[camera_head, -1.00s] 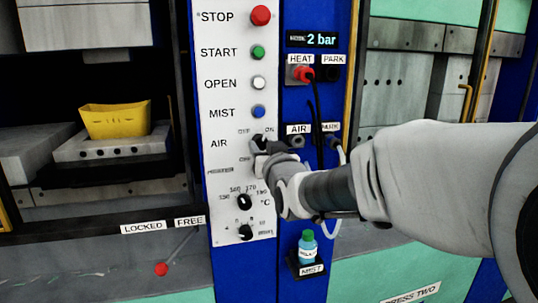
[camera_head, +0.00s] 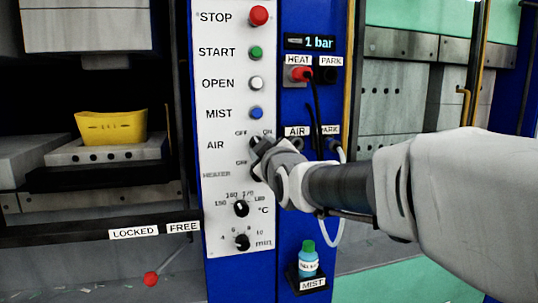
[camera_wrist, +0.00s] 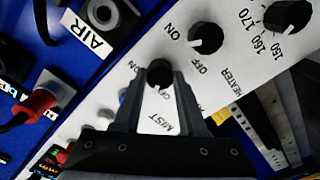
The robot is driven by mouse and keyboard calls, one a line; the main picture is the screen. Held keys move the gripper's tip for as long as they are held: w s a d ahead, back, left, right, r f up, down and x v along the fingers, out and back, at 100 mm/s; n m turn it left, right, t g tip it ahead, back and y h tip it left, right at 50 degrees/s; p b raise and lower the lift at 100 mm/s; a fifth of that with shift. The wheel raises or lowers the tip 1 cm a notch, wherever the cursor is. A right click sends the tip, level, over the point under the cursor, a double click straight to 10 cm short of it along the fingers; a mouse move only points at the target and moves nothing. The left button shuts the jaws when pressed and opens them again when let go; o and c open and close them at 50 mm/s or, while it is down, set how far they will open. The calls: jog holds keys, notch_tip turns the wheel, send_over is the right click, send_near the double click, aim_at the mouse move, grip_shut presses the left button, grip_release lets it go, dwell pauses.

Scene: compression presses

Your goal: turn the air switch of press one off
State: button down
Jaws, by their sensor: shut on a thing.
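The black air switch knob of the press sits on the white control panel (camera_head: 224,120), in the row labelled AIR between OFF and ON marks. The pressure display (camera_head: 310,42) reads 1 bar. The heater switch (camera_wrist: 206,37) is apart from my fingers in the wrist view; my gripper hides it in the head view.
STOP (camera_head: 259,16), START (camera_head: 256,52), OPEN (camera_head: 256,83) and MIST (camera_head: 255,113) buttons are above my gripper. The temperature dial (camera_head: 241,208) and timer dial (camera_head: 242,242) are below. A red heat plug (camera_head: 301,74) with a cable and a mist bottle (camera_head: 308,260) are close to my arm.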

jog(key=shift+n, duration=0.4)
jog(key=shift+c, duration=2.3)
grip_release()
jog(key=v, duration=1.7)
jog(key=shift+s, duration=0.25)
jog(key=shift+d, duration=0.1)
